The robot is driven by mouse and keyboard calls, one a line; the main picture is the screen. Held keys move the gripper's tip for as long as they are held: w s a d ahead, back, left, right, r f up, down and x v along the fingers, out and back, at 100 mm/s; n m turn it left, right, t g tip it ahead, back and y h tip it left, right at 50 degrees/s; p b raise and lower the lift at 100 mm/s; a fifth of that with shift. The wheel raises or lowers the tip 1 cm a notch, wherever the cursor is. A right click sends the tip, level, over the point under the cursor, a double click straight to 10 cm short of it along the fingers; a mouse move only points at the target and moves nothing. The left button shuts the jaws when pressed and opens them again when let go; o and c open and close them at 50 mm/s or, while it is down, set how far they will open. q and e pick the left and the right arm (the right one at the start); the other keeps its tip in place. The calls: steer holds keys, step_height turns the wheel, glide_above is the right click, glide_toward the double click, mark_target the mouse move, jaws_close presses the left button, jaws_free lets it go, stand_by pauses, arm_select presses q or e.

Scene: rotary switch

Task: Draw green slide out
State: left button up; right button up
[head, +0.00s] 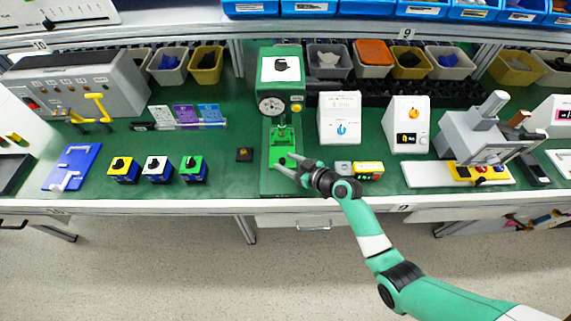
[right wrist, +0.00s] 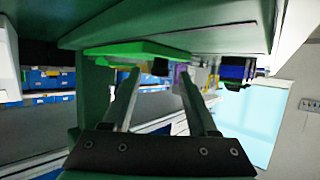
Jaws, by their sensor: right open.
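The green slide (head: 281,148) is a bright green plate at the foot of the tall dark green machine (head: 281,85), which has a round dial and a black knob on a white panel. My right gripper (head: 284,162) is at the front end of the slide, its two fingers open and pointing toward the machine. In the right wrist view, the open fingers (right wrist: 160,74) reach toward the bright green slide (right wrist: 137,50) near the top. I cannot tell whether they touch it. My left gripper is in neither view.
Switch boxes (head: 157,169) and a blue plate (head: 72,167) lie to the left. White units (head: 340,117) stand further right. The bench's front edge (head: 150,207) runs below.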

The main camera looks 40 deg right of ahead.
steer(key=shift+w+f, duration=0.2)
steer(key=shift+w, duration=0.3)
jaws_close()
stand_by(1.1)
